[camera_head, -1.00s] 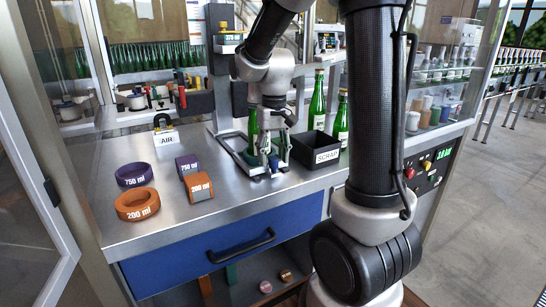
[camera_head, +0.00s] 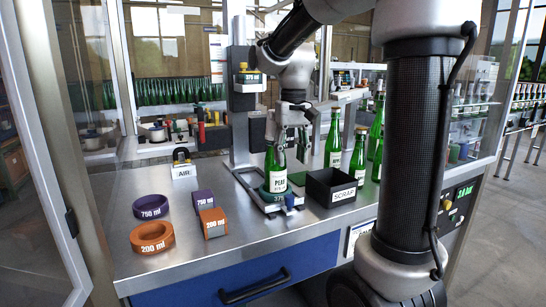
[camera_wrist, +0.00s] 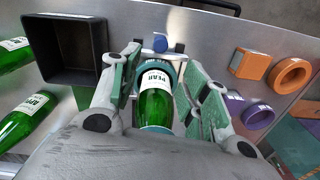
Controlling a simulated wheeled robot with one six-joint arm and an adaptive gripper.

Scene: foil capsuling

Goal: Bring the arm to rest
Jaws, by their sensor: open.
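My gripper (camera_head: 291,138) is open beside the upper part of a green bottle labelled PEAR (camera_head: 275,168). The bottle stands upright in a teal ring on the metal station plate (camera_head: 268,207). In the wrist view, my open fingers (camera_wrist: 162,78) spread to either side of the same bottle (camera_wrist: 154,98), with clear gaps and no visible hold on it. The bottle's mouth is hidden by the gripper body in the wrist view.
A black SCRAP bin (camera_head: 331,188) stands right of the station, with more green bottles (camera_head: 357,154) behind. Left are the orange 200 ml ring (camera_head: 152,237), purple 750 ml ring (camera_head: 152,205) and matching blocks (camera_head: 212,223). An AIR sign (camera_head: 183,172) stands behind them.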

